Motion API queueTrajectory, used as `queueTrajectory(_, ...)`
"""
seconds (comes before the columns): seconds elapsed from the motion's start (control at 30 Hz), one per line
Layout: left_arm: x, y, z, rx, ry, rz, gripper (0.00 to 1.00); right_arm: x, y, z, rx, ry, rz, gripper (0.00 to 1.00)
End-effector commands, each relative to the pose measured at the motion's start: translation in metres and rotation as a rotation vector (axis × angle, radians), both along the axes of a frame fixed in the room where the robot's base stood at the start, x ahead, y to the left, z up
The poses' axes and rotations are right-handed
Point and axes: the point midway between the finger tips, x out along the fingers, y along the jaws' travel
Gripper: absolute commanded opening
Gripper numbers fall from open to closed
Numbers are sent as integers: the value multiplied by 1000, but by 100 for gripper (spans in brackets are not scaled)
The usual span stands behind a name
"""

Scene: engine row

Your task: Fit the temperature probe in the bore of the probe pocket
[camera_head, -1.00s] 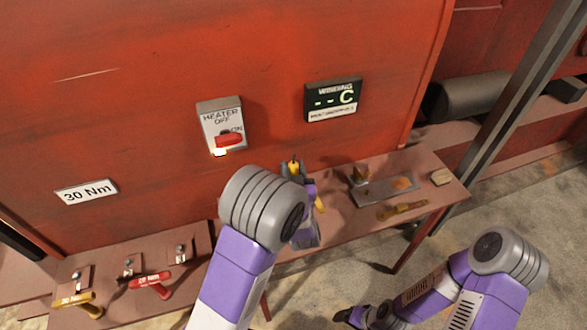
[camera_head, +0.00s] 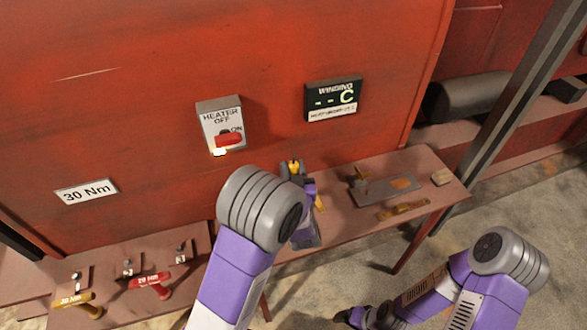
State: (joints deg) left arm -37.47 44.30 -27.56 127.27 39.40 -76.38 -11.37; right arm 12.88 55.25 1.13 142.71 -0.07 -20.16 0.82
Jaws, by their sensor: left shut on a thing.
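My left gripper (camera_head: 293,172) is above the narrow table, near the red wall, partly hidden behind my own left arm. It is shut on a small yellow-orange piece, which looks like the temperature probe (camera_head: 294,166). Another yellow strip (camera_head: 319,203) shows just right of the gripper; I cannot tell whether it belongs to the probe. I cannot make out the probe pocket's bore or whether the probe touches it. My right gripper (camera_head: 352,317) is low at the bottom edge, dark and small, away from the table; its jaws are unclear.
On the table are a grey plate (camera_head: 385,191) with an orange patch, a brass tool (camera_head: 403,210) and a pale block (camera_head: 442,177). The heater switch (camera_head: 221,126) and a display (camera_head: 333,98) reading "--C" are on the wall. Torque tools (camera_head: 150,281) lie at lower left.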

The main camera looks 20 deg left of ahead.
Motion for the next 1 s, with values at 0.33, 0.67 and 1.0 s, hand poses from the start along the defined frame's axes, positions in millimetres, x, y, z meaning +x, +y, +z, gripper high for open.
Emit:
queueTrajectory(0.33, 0, 0, 0, 0, -1, 0, 4, 0, 0, -3, 0, 0, 0, 81)
queueTrajectory(0.67, 0, 0, 0, 0, -1, 0, 4, 0, 0, -3, 0, 0, 0, 81)
queueTrajectory(1.0, 0, 0, 0, 0, -1, 0, 4, 0, 0, -6, 0, 0, 0, 81)
